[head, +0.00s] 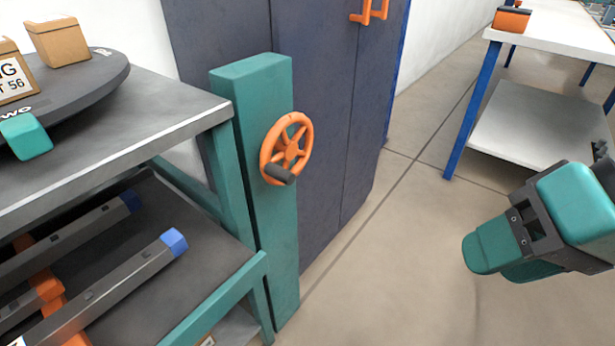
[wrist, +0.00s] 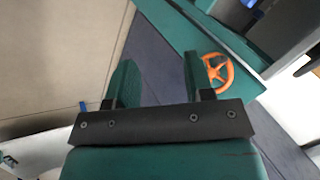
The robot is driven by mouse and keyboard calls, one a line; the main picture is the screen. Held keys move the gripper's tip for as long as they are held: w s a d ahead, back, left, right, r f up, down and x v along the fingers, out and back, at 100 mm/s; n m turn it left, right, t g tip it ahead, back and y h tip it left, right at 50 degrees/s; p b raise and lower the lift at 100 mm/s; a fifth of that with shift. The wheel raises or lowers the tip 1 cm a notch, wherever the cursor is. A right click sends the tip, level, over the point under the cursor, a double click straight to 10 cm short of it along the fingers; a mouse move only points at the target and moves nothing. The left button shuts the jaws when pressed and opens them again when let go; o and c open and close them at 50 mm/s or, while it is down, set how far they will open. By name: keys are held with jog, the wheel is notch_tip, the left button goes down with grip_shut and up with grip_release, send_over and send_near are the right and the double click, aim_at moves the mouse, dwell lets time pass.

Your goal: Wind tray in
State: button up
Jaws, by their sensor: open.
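The orange handwheel (head: 287,148) with a dark knob (head: 278,174) is mounted on a teal post (head: 262,240) in the head view. It also shows in the wrist view (wrist: 229,75), just right of one finger, which covers part of its left side. A dark tray (head: 205,245) with a teal front edge sticks out at the lower left; grey bars with blue ends lie on it. My gripper (head: 490,250) is at the right in the head view, well apart from the wheel. Its fingers stand apart, with nothing between them in the wrist view (wrist: 158,78).
A grey bench top (head: 150,125) with a dark round plate (head: 95,85) carrying boxes is at the left. A dark blue cabinet (head: 325,110) stands behind the post. A white table (head: 560,30) with blue legs is at the back right. Floor between is clear.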

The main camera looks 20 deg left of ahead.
jog(key=w+a+f+m+t+y+b, duration=0.25)
jog(key=a+f+m+y+b, duration=0.35)
jog(key=m+b, duration=0.4)
jog(key=m+t+y+p, duration=0.3)
jog(key=m+t+y, duration=0.1)
jog(key=m, duration=1.2)
send_near(292, 179)
jog(key=p+x, duration=0.3)
jog(key=x, duration=0.9)
jog(key=shift+g, duration=0.25)
grip_shut()
